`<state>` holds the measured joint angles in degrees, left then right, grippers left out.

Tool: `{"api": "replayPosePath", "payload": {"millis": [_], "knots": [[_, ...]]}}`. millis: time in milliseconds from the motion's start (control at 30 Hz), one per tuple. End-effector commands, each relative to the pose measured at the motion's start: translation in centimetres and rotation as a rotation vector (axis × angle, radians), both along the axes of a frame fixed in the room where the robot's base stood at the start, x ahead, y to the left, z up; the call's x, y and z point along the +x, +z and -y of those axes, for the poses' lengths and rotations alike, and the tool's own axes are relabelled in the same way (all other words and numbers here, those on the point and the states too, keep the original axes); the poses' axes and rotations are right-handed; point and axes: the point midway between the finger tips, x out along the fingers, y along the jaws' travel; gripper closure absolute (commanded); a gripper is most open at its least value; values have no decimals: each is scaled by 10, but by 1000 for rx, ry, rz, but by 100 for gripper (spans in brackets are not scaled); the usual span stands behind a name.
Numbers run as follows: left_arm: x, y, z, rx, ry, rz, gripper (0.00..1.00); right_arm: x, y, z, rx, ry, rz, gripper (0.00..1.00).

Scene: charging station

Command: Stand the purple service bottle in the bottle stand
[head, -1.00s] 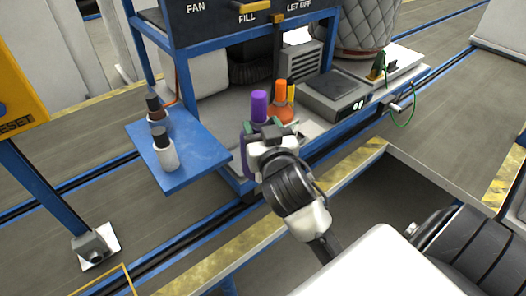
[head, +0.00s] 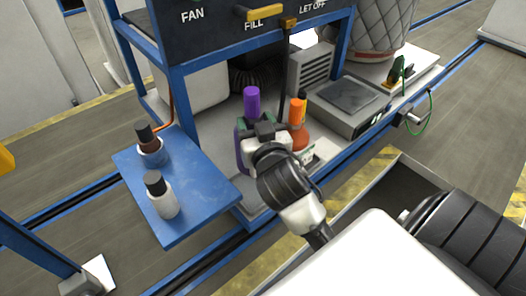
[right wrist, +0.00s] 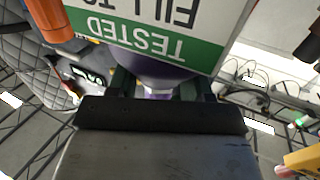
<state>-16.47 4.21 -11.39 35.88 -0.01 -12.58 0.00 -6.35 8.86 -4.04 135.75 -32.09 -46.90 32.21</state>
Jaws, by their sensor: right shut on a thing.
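The purple service bottle (head: 251,100) stands roughly upright in my right gripper (head: 262,132), which is shut on it; the gripper and wrist hide much of its body in the head view. In the right wrist view, the bottle's purple body (right wrist: 150,68) shows between the fingers, below a white and green label (right wrist: 160,35) reading "TESTED". The bottle is in front of the cart's lower deck, left of an orange bottle (head: 298,132). I cannot make out the bottle stand for certain, nor whether the bottle's base touches anything. My left gripper is not in view.
A grey scale-like unit (head: 350,100) sits right of the orange bottle. Blue cart posts and an upper panel (head: 240,30) stand behind.

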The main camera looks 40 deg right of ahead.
Motion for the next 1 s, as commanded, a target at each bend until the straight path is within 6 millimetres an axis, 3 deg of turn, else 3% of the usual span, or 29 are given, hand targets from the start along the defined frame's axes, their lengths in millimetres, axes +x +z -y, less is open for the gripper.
{"api": "replayPosePath", "payload": {"millis": [133,333,600,1000], "knots": [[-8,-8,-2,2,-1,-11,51,-1,-31,0,-1,0,-3,100],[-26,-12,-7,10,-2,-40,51,0,-50,0,0,0,1,100],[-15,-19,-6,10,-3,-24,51,-1,-83,-1,-1,1,0,100],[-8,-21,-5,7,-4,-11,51,-1,-89,-1,-1,1,2,100]]}}
